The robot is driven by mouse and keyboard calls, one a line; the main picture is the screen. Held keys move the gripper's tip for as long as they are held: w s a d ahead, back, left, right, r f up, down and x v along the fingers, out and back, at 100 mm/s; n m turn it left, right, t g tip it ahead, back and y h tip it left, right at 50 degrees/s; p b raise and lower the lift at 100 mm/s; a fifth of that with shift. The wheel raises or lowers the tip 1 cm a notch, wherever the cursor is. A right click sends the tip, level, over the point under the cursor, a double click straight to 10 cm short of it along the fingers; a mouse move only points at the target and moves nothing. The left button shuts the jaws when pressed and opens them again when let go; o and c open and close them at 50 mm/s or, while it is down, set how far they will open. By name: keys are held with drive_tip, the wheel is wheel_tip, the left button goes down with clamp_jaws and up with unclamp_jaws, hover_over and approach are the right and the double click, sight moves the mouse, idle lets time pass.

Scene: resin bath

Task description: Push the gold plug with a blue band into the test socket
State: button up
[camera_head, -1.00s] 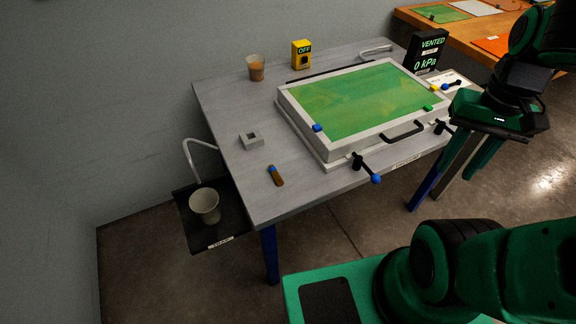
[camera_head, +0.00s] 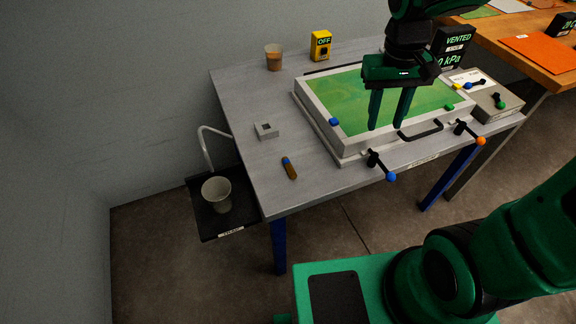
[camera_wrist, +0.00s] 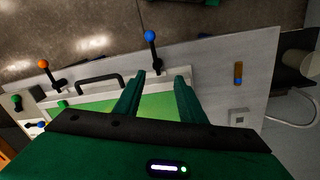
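The gold plug with a blue band (camera_head: 289,169) lies on the grey table near its front left edge, blue end toward the back. It also shows in the wrist view (camera_wrist: 238,73). The test socket (camera_head: 266,131), a small light grey block with a dark square hole, sits on the table behind and to the left of the plug. It shows in the wrist view (camera_wrist: 239,118) too. My gripper (camera_head: 388,126) is open and empty, fingers pointing down above the green-topped bath, to the right of plug and socket. Its two fingers (camera_wrist: 161,90) stand apart in the wrist view.
The raised bath frame (camera_head: 345,150) has a front handle (camera_head: 420,131) and valve levers with blue (camera_head: 391,176) and orange (camera_head: 481,141) knobs. A cup (camera_head: 217,194) stands on the low side tray (camera_head: 207,226).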

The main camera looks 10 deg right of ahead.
drive_tip(key=w+a+f+n, duration=0.2)
drive_tip(key=w+a+f, duration=0.1)
drive_tip(key=a, duration=0.8)
drive_tip(key=n+y, duration=0.1)
drive_tip(key=n, duration=0.1)
hover_over(288, 163)
drive_tip(key=f, duration=0.7)
drive_tip(key=shift+s+d+f, duration=0.1)
drive_tip(key=shift+d, duration=0.25)
drive_tip(key=shift+a+f, duration=0.15)
drive_tip(key=shift+f, duration=1.35)
drive_tip(key=shift+a+f, duration=0.15)
drive_tip(key=shift+f, duration=1.35)
clamp_jaws()
